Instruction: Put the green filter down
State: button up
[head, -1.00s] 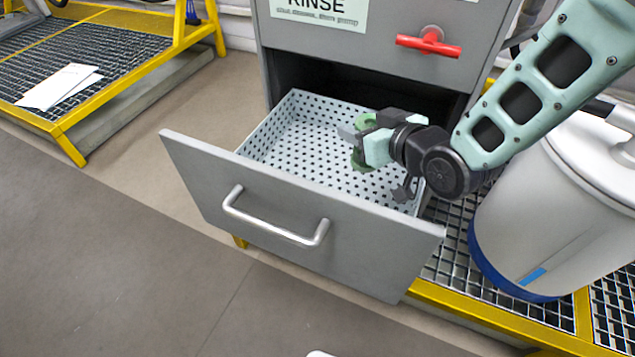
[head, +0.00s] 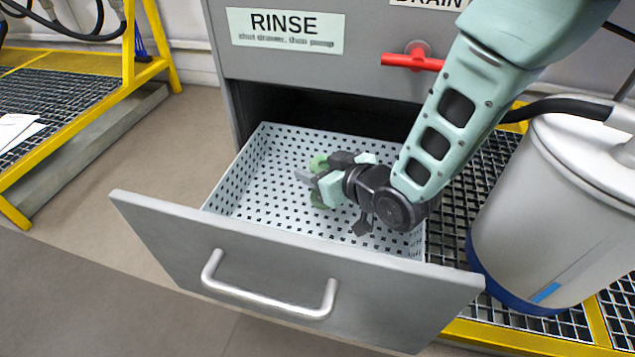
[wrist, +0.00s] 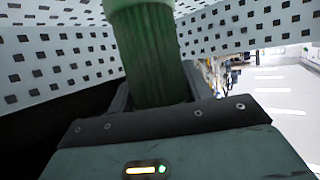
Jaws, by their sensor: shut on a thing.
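The green filter (head: 318,164) is mostly hidden behind my gripper in the head view. In the wrist view the green filter (wrist: 152,55) is a ribbed green cylinder with a paler green end cap, held between my fingers. My gripper (head: 322,182) is shut on it, inside the open drawer with the perforated white tray (head: 262,165). The tray's perforated walls (wrist: 60,50) also show close around the filter in the wrist view. I cannot tell whether the filter touches the tray floor.
The grey drawer front (head: 290,260) with its metal handle (head: 265,292) stands pulled out below the RINSE label (head: 285,28). A red valve handle (head: 412,61) is above. A white drum (head: 550,200) stands on the grating at right.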

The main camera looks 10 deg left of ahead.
jog(key=shift+f+b, duration=0.3)
jog(key=shift+f, duration=0.9)
jog(key=shift+f, duration=0.15)
jog(key=o, duration=1)
jog(key=shift+c, duration=0.2)
jog(key=shift+s+d+r, duration=0.1)
jog(key=shift+d+r, duration=0.05)
jog(key=shift+r, duration=0.2)
jog(key=p+v, duration=0.3)
jog(key=v, duration=0.4)
